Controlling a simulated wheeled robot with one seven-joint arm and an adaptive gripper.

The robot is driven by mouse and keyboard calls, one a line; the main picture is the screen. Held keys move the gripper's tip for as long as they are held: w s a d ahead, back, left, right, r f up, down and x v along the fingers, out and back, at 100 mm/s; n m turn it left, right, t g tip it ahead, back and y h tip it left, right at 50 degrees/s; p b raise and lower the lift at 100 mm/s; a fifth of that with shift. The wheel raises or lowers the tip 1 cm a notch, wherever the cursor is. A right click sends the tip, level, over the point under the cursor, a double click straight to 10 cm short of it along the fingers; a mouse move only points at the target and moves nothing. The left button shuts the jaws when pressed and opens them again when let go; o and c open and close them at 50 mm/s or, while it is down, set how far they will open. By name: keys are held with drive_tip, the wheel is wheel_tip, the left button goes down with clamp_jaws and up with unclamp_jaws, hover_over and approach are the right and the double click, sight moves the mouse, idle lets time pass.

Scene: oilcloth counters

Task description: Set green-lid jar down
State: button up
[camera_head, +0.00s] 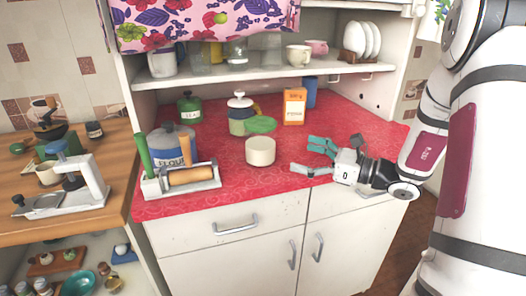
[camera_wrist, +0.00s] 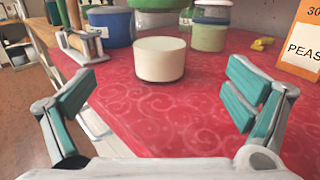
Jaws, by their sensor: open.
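A cream, round jar body (camera_head: 260,152) stands upright on the red counter, left of my gripper (camera_head: 306,158). A green lid (camera_head: 260,124) shows just behind and above it in the head view, with a gap between them; I cannot tell what the lid rests on. In the wrist view the cream jar body (camera_wrist: 160,62) stands ahead, between and beyond my fingers, and the green lid (camera_wrist: 156,4) is cut by the top edge. My gripper is open and empty, its teal-padded fingers spread wide and apart from the jar.
The red counter (camera_head: 225,195) is clear in front of the jar. A rack with a rolling pin (camera_head: 190,177) and a blue flour canister (camera_head: 172,147) stand left. Behind are a white-lidded jar (camera_head: 238,126), a green tea canister (camera_head: 190,107) and an orange peas box (camera_head: 294,106).

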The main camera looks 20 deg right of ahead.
sight(260, 142)
drive_tip(key=x, duration=1.2)
drive_tip(key=shift+w+a+f+b, duration=0.15)
drive_tip(key=shift+w+b, duration=0.05)
drive_tip(key=shift+b, duration=0.1)
drive_tip(key=c, duration=1.6)
drive_tip(key=shift+c, duration=1.4)
